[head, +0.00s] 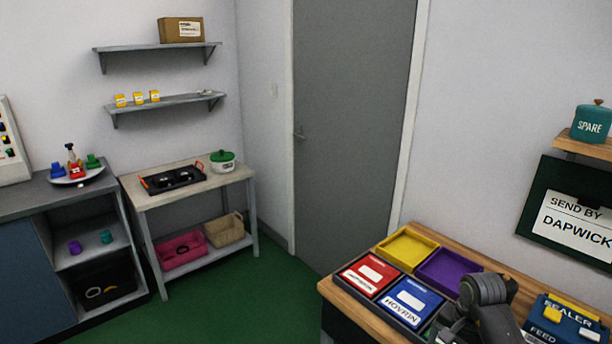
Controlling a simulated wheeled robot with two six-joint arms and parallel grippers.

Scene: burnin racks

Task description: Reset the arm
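A grey jointed arm of mine (485,295) rises into the bottom right of the head view, in front of the wooden bench (345,303). It looks bent, with its rounded joint near the purple tray. Dark parts of it run down to the bottom edge, where the picture cuts them off. No fingertips show, so I cannot see whether it holds anything. My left arm and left gripper are not in view.
The bench carries a yellow tray (407,248), a purple tray (447,271), a red-labelled box (369,273), a blue-labelled box (411,301) and a blue sealer (563,322) close to the arm. A side table (188,191) stands across open green floor (262,297).

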